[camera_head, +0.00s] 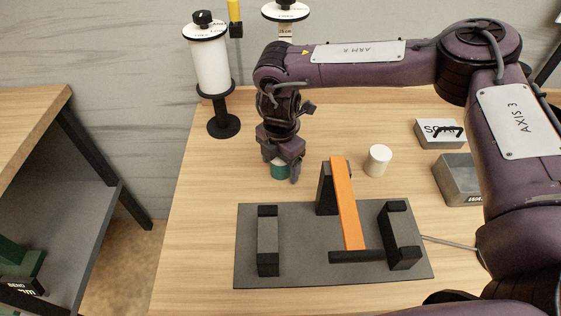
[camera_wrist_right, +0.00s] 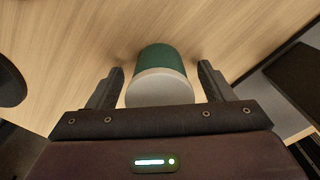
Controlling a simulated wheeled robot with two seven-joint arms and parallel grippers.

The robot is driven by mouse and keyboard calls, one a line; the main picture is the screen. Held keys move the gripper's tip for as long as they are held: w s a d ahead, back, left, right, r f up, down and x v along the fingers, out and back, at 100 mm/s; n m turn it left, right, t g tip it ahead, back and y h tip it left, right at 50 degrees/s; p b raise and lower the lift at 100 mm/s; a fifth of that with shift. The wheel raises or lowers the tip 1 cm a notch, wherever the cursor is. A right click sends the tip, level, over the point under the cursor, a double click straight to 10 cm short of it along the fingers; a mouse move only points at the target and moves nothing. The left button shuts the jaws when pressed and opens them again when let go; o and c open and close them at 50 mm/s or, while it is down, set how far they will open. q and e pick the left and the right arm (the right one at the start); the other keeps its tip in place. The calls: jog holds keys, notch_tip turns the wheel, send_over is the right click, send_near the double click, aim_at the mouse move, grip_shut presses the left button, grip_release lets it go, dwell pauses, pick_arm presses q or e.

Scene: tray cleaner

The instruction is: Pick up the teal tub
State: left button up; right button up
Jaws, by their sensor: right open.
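The teal tub (camera_head: 280,171) stands on the wooden table behind the grey fixture plate, partly hidden by my right gripper. In the right wrist view the tub (camera_wrist_right: 162,60) shows its teal side and a pale round end. My right gripper (camera_head: 284,164) comes down over the tub from above. Its fingers (camera_wrist_right: 162,80) are open, one on each side of the tub, with a visible gap to both sides. My left gripper is not in view.
A white tub (camera_head: 377,160) stands to the right. A grey bin (camera_head: 459,184) is farther right, and a white cylinder on a black stand (camera_head: 211,68) is at back left.

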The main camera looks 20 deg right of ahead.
jog(key=c, duration=1.1)
jog(key=shift+r, duration=0.15)
